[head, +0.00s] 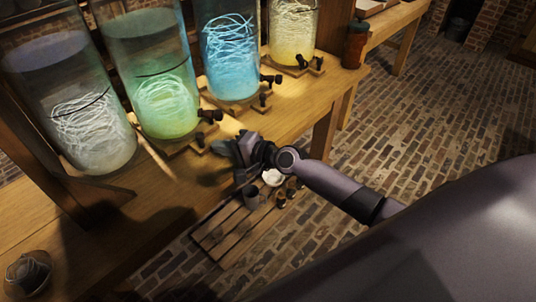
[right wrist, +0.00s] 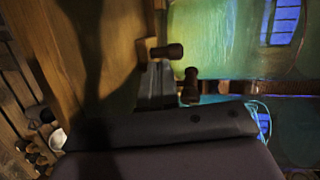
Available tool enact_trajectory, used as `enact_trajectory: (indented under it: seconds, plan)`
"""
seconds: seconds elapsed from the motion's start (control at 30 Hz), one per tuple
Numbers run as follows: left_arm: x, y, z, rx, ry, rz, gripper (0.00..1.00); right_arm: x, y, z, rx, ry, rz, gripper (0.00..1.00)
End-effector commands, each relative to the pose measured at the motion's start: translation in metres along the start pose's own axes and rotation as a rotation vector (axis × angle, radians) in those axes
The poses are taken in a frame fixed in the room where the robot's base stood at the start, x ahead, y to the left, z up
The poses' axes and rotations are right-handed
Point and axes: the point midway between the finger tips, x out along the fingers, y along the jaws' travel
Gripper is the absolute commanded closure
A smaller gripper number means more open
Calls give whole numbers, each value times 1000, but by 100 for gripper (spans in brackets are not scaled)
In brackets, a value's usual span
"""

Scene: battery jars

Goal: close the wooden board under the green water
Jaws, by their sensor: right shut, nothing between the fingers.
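The jar of green water (head: 160,95) stands on the wooden bench in the head view; its green glass also fills the upper right of the right wrist view (right wrist: 215,35). Under it a wooden board (head: 172,146) sticks out toward the front, with a dark knob (head: 200,140) at its end. A dark tap (head: 210,115) sits above the knob. My right gripper (head: 238,150) is shut and empty, just right of the board's knob. In the right wrist view the fingers (right wrist: 157,85) lie close to two dark knobs; contact cannot be told. My left gripper is not in view.
A clear jar (head: 75,110) stands left of the green one, a blue jar (head: 232,50) and a yellow jar (head: 293,30) to its right, the last two with boards and taps. A slatted pallet (head: 225,232) with small items lies on the brick floor below.

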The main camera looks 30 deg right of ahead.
Motion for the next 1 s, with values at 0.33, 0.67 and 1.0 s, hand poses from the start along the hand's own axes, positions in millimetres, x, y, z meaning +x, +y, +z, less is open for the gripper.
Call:
enact_trajectory:
  seconds: [0.33,0.67,1.0]
  plan:
    - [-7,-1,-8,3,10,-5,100,-48,1,2,-1,0,4,100]
    - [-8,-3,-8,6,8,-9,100,-94,2,3,1,-1,4,100]
    - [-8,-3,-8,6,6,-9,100,-102,2,4,-7,-1,5,100]
